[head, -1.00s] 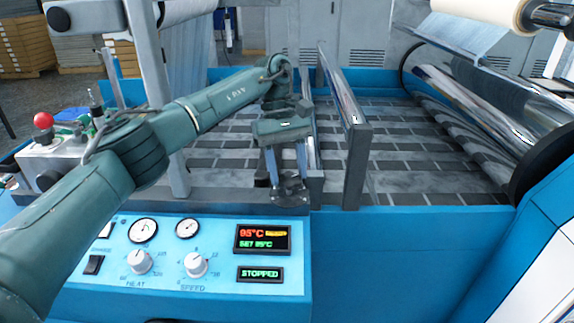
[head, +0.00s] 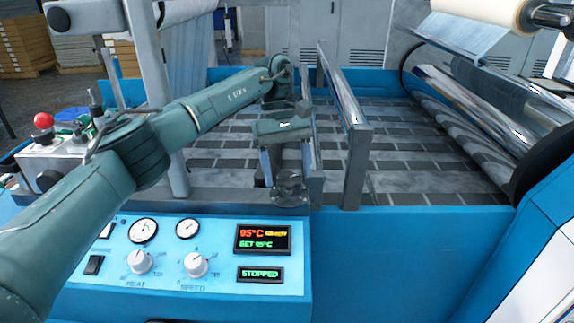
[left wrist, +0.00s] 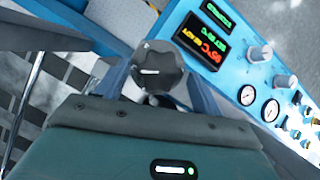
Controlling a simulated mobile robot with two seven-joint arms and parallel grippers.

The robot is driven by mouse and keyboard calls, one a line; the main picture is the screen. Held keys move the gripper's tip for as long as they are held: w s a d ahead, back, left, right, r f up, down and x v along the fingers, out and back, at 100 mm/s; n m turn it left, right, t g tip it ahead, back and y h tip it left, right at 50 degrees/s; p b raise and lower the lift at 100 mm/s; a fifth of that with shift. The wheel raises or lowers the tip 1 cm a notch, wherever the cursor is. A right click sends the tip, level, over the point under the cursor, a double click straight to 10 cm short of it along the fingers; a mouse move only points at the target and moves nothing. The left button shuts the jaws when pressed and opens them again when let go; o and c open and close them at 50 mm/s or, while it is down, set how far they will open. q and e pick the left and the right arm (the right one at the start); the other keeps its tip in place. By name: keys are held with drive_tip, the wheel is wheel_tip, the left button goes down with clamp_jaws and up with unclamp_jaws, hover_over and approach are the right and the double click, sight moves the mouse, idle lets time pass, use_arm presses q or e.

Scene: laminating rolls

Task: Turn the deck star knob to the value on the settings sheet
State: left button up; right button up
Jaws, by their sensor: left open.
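The dark lobed star knob (head: 290,188) sits at the front edge of the deck, just above the blue front panel. In the left wrist view the knob (left wrist: 158,66) shows face-on, with a short white mark on it. My left gripper (head: 285,176) is open and points down at the knob. In the left wrist view its fingers stand on either side of the knob, with gaps visible; I cannot tell if either touches. I cannot make out a settings sheet or a scale around the knob. My right gripper is not in view.
The control panel (head: 215,285) has gauges, white HEAT and SPEED knobs, and a display (head: 262,239) reading 95°C above a STOPPED sign (head: 260,274). An upright metal guide plate (head: 356,165) stands close right of my gripper. A grey post (head: 157,100) stands to its left.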

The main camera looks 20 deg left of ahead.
use_arm(q)
drive_tip(key=v, duration=0.7)
drive_tip(key=shift+r+p, duration=0.2)
drive_tip(key=shift+p, duration=0.1)
